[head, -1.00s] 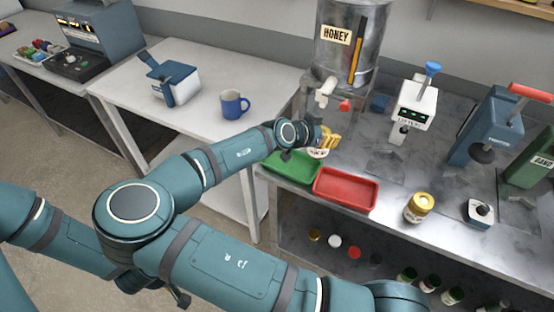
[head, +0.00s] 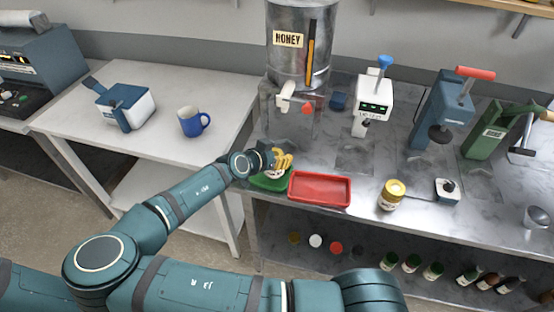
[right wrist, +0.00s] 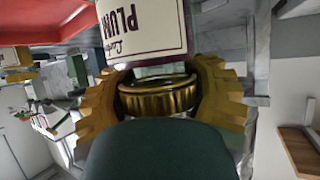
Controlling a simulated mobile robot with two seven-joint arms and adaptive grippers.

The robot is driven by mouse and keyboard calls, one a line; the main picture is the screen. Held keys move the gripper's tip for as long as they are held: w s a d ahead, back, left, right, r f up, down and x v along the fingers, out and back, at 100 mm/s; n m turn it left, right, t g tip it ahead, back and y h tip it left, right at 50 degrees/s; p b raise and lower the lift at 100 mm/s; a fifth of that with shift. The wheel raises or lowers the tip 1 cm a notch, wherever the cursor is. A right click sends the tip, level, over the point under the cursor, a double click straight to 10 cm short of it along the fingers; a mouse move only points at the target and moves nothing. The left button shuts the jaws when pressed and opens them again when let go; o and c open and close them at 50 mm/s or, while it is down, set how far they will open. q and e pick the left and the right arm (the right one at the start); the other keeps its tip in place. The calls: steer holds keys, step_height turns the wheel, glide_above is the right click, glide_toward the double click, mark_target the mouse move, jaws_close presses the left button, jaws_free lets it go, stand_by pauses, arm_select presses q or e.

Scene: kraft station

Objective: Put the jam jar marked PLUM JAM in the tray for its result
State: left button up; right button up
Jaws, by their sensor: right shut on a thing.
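My right gripper (head: 281,159) is shut on a jam jar, yellow fingers either side of its gold lid (right wrist: 158,97). The jar's white label (right wrist: 143,28) reads PLUM in the right wrist view; the rest is cut off. In the head view the jar (head: 277,174) shows small and partly hidden under the fingers, at the green tray (head: 270,184). I cannot tell whether it touches the tray's floor. The red tray (head: 320,188) is empty, just right of the green one; a red surface also shows in the right wrist view (right wrist: 45,22). My left gripper is not in view.
Another gold-lidded jar (head: 391,195) stands right of the red tray. The honey tank (head: 300,45), a white device with a display (head: 373,103) and blue and green presses stand behind. A blue mug (head: 190,121) is on the left table.

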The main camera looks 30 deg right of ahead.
step_height(320, 180, down, 2)
steer(key=shift+w+f, duration=0.1)
steer(key=shift+f, duration=0.1)
steer(key=shift+f, duration=0.2)
steer(key=o, duration=1.5)
steer(key=shift+c, duration=0.2)
steer(key=shift+r, duration=0.3)
